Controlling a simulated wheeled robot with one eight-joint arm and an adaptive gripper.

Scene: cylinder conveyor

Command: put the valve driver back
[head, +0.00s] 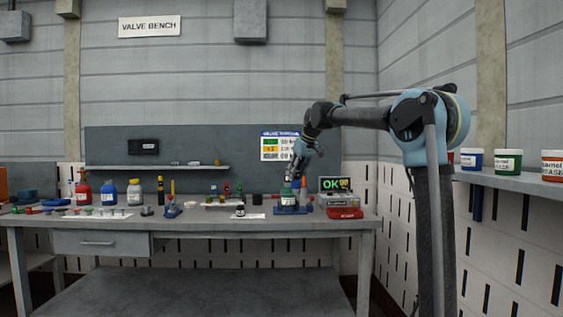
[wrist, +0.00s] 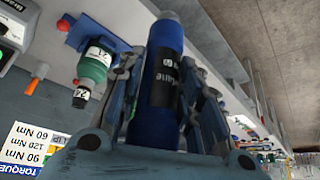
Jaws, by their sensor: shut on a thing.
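My gripper (head: 297,170) is low over the right part of the bench in the head view, just above a green cylinder (head: 288,194). In the wrist view its fingers are shut on a blue cylindrical tool with a dark labelled band, which I take to be the valve driver (wrist: 158,122). The driver runs lengthwise between the fingers, and their sides hide part of it. The green cylinder with a white label (wrist: 95,66) and a dark cap is beside the left finger, in a blue holder (wrist: 92,32).
A grey unit with a lit OK display (head: 334,184) stands on the bench (head: 200,224) to the right. Red, blue and white bottles (head: 108,192) stand at the left. Small items line the middle. A torque chart (head: 280,146) hangs behind. A shelf with tubs (head: 508,161) is at the right.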

